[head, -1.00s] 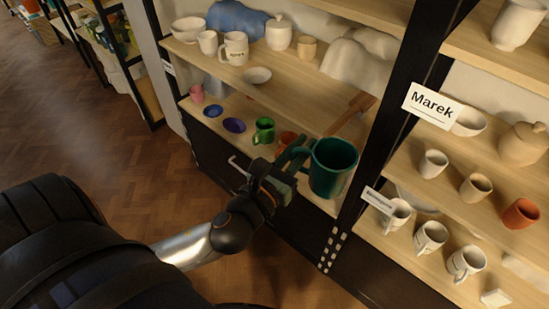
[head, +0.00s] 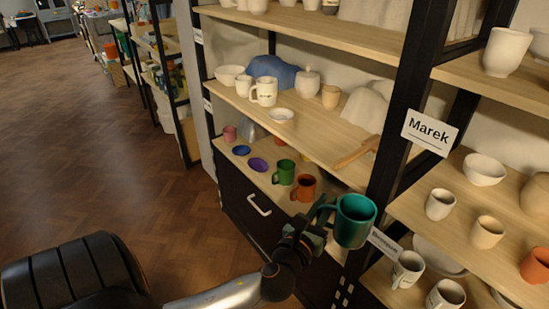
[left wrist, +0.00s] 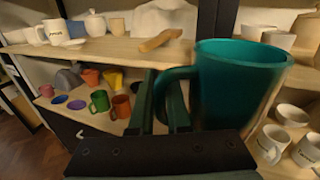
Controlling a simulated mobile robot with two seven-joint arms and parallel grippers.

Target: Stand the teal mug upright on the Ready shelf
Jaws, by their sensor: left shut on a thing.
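The teal mug (head: 355,222) is upright in my left gripper (head: 318,225), held in the air in front of the shelving. The left wrist view shows the mug (left wrist: 240,85) large at the right, its handle between the shut fingers (left wrist: 163,105). No shelf label reading Ready can be made out. A sign reading Marek (head: 430,131) hangs on the right-hand bay, and a smaller label (head: 385,243) below it is too blurred to read. My right gripper is not in view.
The lower left shelf holds a green mug (head: 284,172), an orange mug (head: 303,188), a purple bowl (head: 257,164) and other pieces. Pale pots and a wooden tool (head: 357,152) are on the shelf above. A dark upright (head: 400,110) divides the bays. Open floor (head: 150,200) lies left.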

